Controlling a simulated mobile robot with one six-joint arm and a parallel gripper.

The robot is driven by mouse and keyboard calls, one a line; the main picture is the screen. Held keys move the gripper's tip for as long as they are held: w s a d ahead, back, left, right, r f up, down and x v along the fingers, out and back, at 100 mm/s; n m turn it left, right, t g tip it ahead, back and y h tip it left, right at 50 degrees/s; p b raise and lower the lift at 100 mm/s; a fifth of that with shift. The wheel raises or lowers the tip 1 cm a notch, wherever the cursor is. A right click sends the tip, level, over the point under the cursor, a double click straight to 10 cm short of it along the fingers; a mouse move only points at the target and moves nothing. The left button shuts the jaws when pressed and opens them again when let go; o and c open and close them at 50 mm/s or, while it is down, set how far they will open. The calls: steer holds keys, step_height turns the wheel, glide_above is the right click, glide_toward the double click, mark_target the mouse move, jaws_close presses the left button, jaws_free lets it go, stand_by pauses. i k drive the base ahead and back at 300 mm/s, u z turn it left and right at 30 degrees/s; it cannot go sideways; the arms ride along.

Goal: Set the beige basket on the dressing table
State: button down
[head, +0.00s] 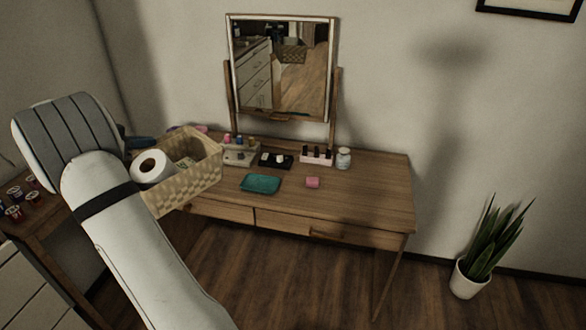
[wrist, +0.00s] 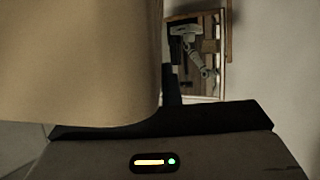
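The beige woven basket (head: 194,181) is in the head view, at the left front of the dressing table (head: 370,192), with a white paper roll (head: 152,166) in it. It covers the table's left front edge and appears raised clear of the tabletop. My gripper is mostly hidden behind my arm in the head view. In the wrist view a dark finger of my gripper (wrist: 172,88) shows beside a large, smooth tan surface, too close to identify surely. The basket seems held by its left side; the contact itself is hidden.
Small bottles and trays line the back below the tilted mirror (head: 282,68). The table's right part is bare. A potted plant (head: 481,254) stands on the floor at right.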

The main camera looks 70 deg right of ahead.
mark_target(375, 200)
steer(key=u, duration=0.3)
steer(key=i, duration=0.2)
steer(key=z, duration=2.55)
steer(key=k, duration=0.55)
steer(key=z, duration=0.35)
steer(key=i, duration=1.6)
steer(key=u, duration=0.35)
